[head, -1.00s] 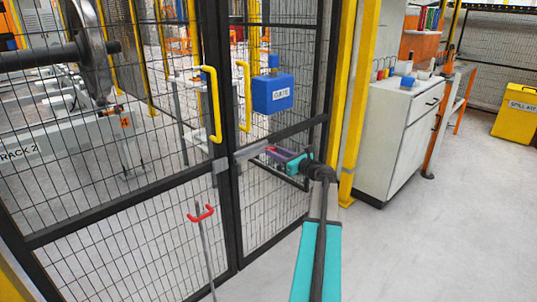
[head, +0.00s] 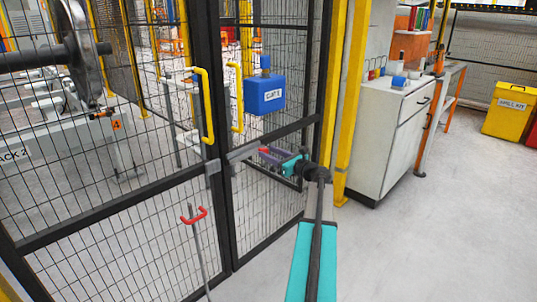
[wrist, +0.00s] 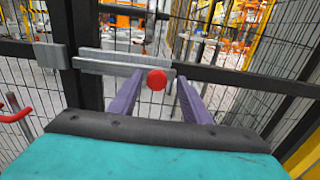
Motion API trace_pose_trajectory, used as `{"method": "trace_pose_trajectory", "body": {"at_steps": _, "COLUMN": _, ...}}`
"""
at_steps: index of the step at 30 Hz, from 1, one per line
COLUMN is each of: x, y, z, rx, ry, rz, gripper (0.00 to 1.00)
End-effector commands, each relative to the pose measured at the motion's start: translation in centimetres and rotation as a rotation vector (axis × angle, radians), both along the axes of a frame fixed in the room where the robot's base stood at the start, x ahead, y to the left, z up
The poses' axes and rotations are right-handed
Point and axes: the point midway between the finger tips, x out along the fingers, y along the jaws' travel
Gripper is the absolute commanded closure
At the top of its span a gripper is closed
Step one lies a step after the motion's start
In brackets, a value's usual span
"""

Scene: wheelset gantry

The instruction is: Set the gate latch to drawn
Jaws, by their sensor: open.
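The gate latch is a grey sliding bar (head: 243,153) across the mesh gate's middle rail, with a red knob (wrist: 157,79) near its right end. The bar (wrist: 105,62) also shows in the wrist view. Its left end lies close against a grey keeper (wrist: 50,55) on the neighbouring frame; I cannot tell whether it is inside. My gripper (wrist: 160,77) is open, its purple fingers on either side of the knob. Contact with the knob cannot be made out. In the head view my gripper (head: 270,153) reaches the latch from the right.
Yellow handles (head: 206,105) stand on both gate frames above the latch. A blue box (head: 265,94) is above the bar. A red-ended rod (head: 194,216) stands at lower left. A yellow post (head: 351,100) and white cabinet (head: 393,140) are to the right. The right floor is open.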

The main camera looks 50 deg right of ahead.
Motion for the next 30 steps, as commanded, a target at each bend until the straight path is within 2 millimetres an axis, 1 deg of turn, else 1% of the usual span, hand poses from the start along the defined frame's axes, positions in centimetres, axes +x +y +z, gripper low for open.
{"method": "trace_pose_trajectory", "body": {"at_steps": 8, "x": -3.7, "y": 0.3, "z": 0.1, "rx": 0.000, "ry": 0.000, "rz": -0.004, "gripper": 0.56}}
{"method": "trace_pose_trajectory", "body": {"at_steps": 18, "x": -9.2, "y": 0.7, "z": 0.1, "rx": -0.001, "ry": 0.000, "rz": -0.005, "gripper": 0.56}}
{"method": "trace_pose_trajectory", "body": {"at_steps": 21, "x": -10.6, "y": 0.8, "z": 0.1, "rx": -0.001, "ry": 0.000, "rz": -0.005, "gripper": 0.56}}
{"method": "trace_pose_trajectory", "body": {"at_steps": 24, "x": -11.7, "y": 0.8, "z": 0.1, "rx": -0.001, "ry": 0.000, "rz": -0.004, "gripper": 0.56}}
{"method": "trace_pose_trajectory", "body": {"at_steps": 30, "x": -12.8, "y": 0.8, "z": 0.0, "rx": -0.001, "ry": 0.000, "rz": -0.004, "gripper": 0.56}}
